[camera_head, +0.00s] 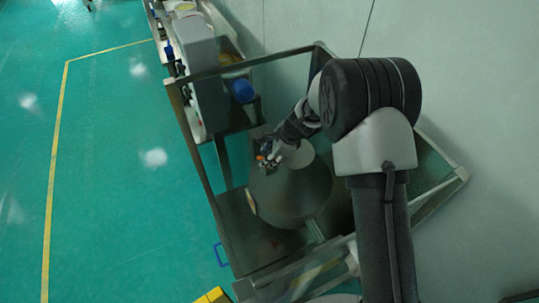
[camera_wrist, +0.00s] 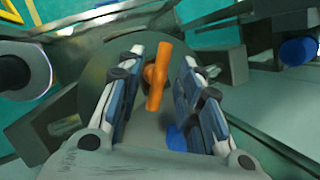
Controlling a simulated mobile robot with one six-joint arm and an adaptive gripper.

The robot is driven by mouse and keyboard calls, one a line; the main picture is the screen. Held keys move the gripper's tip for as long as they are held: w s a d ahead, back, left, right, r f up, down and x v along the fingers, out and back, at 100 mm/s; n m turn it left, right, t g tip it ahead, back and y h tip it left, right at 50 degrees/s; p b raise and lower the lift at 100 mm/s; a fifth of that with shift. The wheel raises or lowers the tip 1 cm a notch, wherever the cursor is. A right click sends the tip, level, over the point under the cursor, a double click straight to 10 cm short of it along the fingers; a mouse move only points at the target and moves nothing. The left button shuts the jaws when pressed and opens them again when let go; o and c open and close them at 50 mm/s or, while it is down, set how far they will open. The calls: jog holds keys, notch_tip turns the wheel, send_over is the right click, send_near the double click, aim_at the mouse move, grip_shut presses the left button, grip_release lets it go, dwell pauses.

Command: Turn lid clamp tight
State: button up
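The orange lid clamp handle (camera_wrist: 157,78) stands between the two fingers of my gripper (camera_wrist: 163,62) in the wrist view. The fingers are apart, with a gap visible on each side of the handle, so the gripper looks open around it. In the head view my gripper (camera_head: 272,152) is at the upper left edge of the round grey sieve (camera_head: 292,200). Only a small bit of the orange handle (camera_head: 261,157) shows there. The clamp's lower part is hidden, and I cannot tell how tight it is.
A metal frame (camera_head: 207,160) surrounds the sieve. A grey machine with a blue cap (camera_head: 242,90) stands behind it at the upper left. A wall is close on the right. The green floor (camera_head: 110,190) at the left is clear.

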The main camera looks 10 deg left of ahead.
jog(key=shift+c, duration=0.4)
grip_shut()
jog(key=shift+w+n, duration=0.15)
jog(key=shift+n, duration=0.25)
jog(key=shift+w+n+g+b, duration=0.1)
jog(key=shift+n+g+b, duration=0.3)
jog(key=shift+n+b, duration=0.2)
jog(key=shift+r+n+g+b, duration=0.15)
jog(key=shift+n+g+b, duration=0.6)
jog(key=shift+n, duration=1.05)
jog(key=shift+o, duration=0.4)
grip_release()
jog(key=shift+d, duration=0.1)
